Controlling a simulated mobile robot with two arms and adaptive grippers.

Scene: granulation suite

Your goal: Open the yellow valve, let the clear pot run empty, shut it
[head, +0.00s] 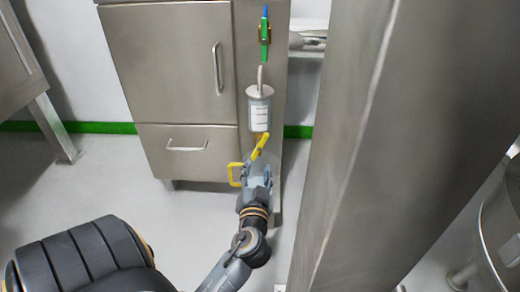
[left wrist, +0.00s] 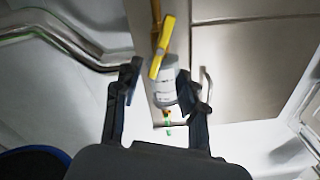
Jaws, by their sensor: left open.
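The clear pot (head: 260,108) is a small upright cylinder with a pale label on the narrow steel panel; its liquid level cannot be read. The yellow valve (head: 259,147) is just below it, its lever slanting down to the left. My left gripper (head: 257,168) is open just below the lever, apart from the pot. In the left wrist view, the yellow lever (left wrist: 162,48) appears between the open fingers (left wrist: 159,73), with the pot (left wrist: 164,88) beyond. I cannot tell whether a finger touches the lever. My right gripper is not in view.
A green valve (head: 264,38) with a blue tip is above the pot. A yellow bracket-like loop (head: 235,174) shows left of my gripper. The steel cabinet (head: 165,60) has a door and drawer with handles. A large steel column (head: 390,150) blocks the right side. Floor at left is clear.

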